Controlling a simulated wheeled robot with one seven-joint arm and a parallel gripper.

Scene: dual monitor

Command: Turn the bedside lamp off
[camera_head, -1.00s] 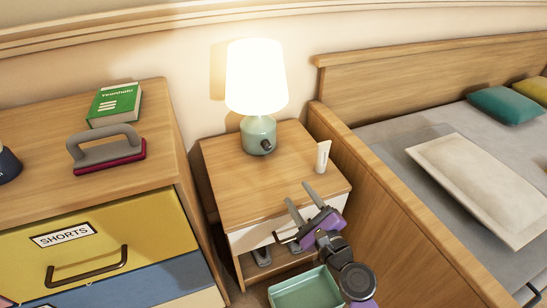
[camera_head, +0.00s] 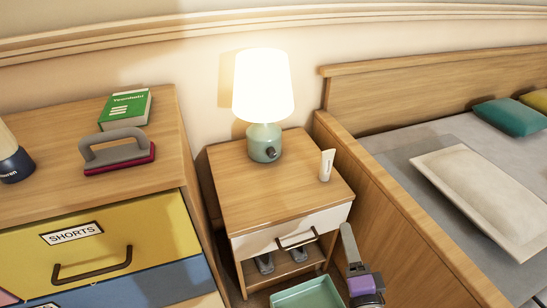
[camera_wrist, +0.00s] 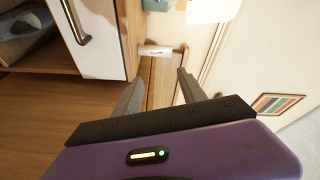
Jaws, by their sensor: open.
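The bedside lamp (camera_head: 263,86) stands lit on the nightstand (camera_head: 240,190), with a glowing white shade and a pale green base (camera_head: 259,138). A dark round knob (camera_head: 271,152) is on the front of the base. My gripper (camera_head: 347,240) is low at the right front of the nightstand, below its top and well away from the lamp. In the wrist view my gripper (camera_wrist: 160,88) has its two grey fingers spread with nothing held between them. The lamp's shade and base show only in part at the top of the wrist view.
A small white tube (camera_head: 327,165) stands on the nightstand's right edge. The bed frame (camera_head: 385,205) is close on the right and the dresser (camera_head: 165,160) on the left. A green bin (camera_head: 308,295) is on the floor in front. The nightstand's top is mostly clear.

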